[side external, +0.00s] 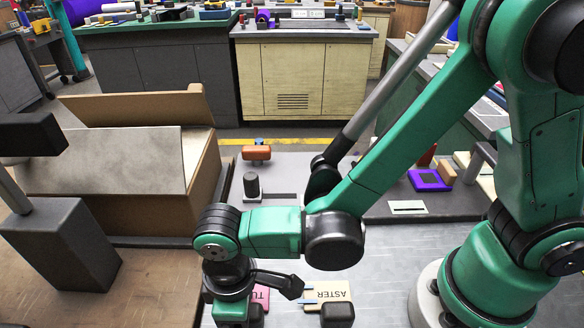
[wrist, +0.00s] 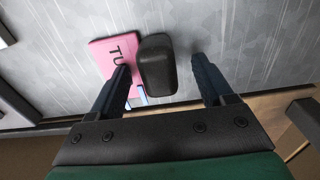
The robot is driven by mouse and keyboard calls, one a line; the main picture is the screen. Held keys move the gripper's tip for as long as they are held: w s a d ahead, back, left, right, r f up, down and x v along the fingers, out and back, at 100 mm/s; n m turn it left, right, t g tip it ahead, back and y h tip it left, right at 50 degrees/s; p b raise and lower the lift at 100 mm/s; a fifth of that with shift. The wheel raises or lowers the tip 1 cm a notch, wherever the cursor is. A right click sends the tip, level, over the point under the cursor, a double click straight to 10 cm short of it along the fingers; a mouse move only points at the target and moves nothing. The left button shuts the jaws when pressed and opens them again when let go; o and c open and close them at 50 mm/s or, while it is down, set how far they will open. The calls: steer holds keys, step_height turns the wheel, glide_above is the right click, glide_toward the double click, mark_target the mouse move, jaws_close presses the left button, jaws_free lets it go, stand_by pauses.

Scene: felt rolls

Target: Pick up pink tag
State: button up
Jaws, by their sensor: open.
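The pink tag (wrist: 112,62) lies flat on the grey surface, with dark letters "TU" showing and the rest of its word hidden. In the side external view only a small part of the pink tag (side external: 262,295) shows beside my gripper. In the wrist view my gripper (wrist: 160,67) is open, its two dark fingers spread wide. The left finger overlaps the tag's right part in the picture. A black rounded block (wrist: 157,65) shows between the fingers, right beside the tag. I cannot tell whether either finger touches the tag.
A large brown box (side external: 150,214) stands left. A dark cylinder (side external: 251,186) and an orange-brown object (side external: 256,153) are farther back. A purple frame (side external: 429,180) is at right.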

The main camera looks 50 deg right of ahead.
steer(key=shift+c, duration=0.2)
jaws_close()
steer(key=shift+r, duration=0.1)
step_height(320, 180, up, 20)
stand_by(0.8)
